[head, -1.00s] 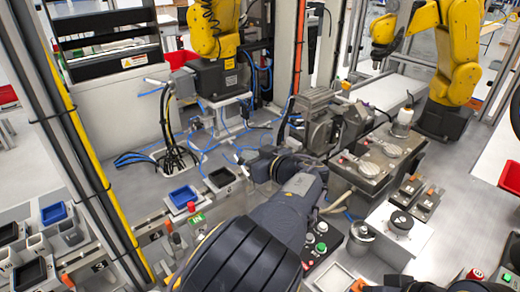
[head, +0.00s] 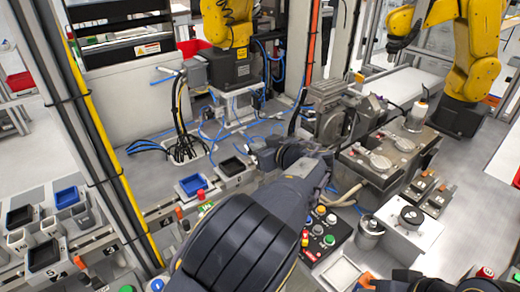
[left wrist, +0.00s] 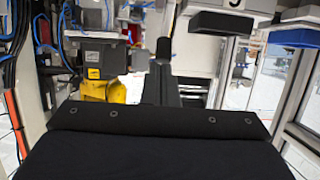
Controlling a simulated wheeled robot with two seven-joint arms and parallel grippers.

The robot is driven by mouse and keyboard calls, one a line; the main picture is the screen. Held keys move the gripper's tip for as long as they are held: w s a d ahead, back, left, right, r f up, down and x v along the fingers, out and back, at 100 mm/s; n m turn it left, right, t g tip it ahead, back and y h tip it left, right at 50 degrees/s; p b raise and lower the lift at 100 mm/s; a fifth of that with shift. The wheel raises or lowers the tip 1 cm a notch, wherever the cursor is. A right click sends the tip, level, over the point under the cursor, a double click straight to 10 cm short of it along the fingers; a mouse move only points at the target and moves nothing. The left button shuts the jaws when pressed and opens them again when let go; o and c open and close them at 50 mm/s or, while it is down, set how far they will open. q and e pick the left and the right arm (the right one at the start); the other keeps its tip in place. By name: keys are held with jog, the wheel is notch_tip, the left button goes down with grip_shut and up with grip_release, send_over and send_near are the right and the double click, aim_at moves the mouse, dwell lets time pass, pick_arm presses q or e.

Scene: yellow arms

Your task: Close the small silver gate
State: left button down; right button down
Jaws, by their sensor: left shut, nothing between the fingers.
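My left gripper (head: 262,157) reaches from the bottom of the head view to the middle of the cell. Its fingers are shut and empty, just right of a small black tray and left of a grey metal machine block (head: 328,118). In the left wrist view the dark fingers (left wrist: 161,85) show close together at the centre. I cannot make out clearly which part is the small silver gate. The gripper and forearm hide part of the floor and the block's near side. My right gripper is not visible; only part of my right arm shows at the bottom right.
A blue tray (head: 193,185) and a black tray (head: 232,167) stand left of my gripper. A control box with buttons (head: 322,236) is right of my forearm. Black cables (head: 184,145) and blue hoses lie beyond. Yellow robot arms (head: 226,25) stand at the back.

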pick_arm(q)
jog(key=shift+w+a+g+h+b, duration=0.3)
jog(key=shift+w+g+h, duration=0.1)
jog(key=shift+g, duration=0.1)
jog(key=shift+w+a+g+h, duration=0.3)
jog(key=shift+g+h, duration=0.1)
jog(key=shift+g, duration=0.1)
jog(key=shift+w+a+f+g+h+p, duration=0.25)
jog(key=shift+w+g+h+p, duration=0.2)
jog(key=shift+g+p, duration=0.3)
jog(key=shift+w+a+f+g+h+p, duration=0.1)
jog(key=shift+w+f+g+h+p, duration=0.1)
jog(key=shift+g+h+p, duration=0.15)
